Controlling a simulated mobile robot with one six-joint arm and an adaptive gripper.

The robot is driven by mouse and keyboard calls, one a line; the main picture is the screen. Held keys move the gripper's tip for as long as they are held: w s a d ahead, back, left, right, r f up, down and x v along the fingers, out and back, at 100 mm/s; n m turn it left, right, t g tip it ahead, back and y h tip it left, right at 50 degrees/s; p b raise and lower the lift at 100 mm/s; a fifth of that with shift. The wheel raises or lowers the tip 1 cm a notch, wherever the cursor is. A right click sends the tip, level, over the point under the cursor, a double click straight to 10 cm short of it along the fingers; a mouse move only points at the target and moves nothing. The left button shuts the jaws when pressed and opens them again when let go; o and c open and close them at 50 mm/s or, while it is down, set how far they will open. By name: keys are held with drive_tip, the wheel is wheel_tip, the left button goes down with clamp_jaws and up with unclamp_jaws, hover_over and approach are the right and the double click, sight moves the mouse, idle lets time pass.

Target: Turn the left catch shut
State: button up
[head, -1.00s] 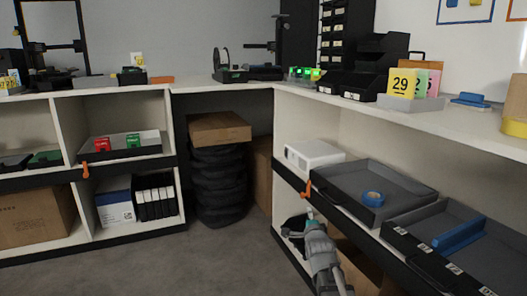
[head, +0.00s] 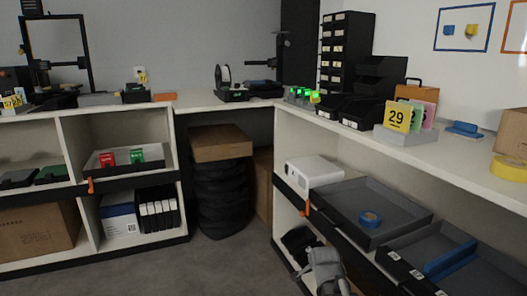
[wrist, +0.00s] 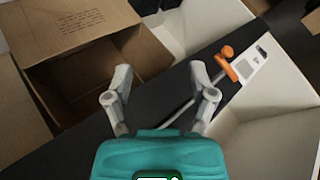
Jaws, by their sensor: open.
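Two orange catches show in the head view. The left catch (head: 90,185) hangs from the black rail of the left shelf unit. The other catch (head: 307,208) is on the rail of the right unit, just above my arm. In the wrist view an orange catch (wrist: 230,66) lies beyond and right of my gripper (wrist: 160,72), on a black rail beside a pale slotted plate. I cannot tell for certain which catch this is.
An open carton (wrist: 80,40) stands left of the fingers in the wrist view, with white shelf panels at right. In the head view, a grey tray (head: 340,205) with blue tape juts from the right unit above my arm. The floor (head: 170,270) between the units is clear.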

drive_tip(key=s+r+n+g+p, duration=0.4)
drive_tip(key=s+n+g+p, duration=0.15)
drive_tip(key=s, duration=0.45)
drive_tip(key=s+r+n+g+p, duration=0.35)
drive_tip(key=s+n+p, duration=0.2)
drive_tip(key=s, duration=0.35)
wheel_tip(320, 180, up, 37)
drive_tip(key=p, duration=3.8)
drive_tip(key=shift+a+f+g+y, duration=0.15)
drive_tip(key=shift+a+g+y, duration=0.15)
drive_tip(key=shift+g, duration=0.1)
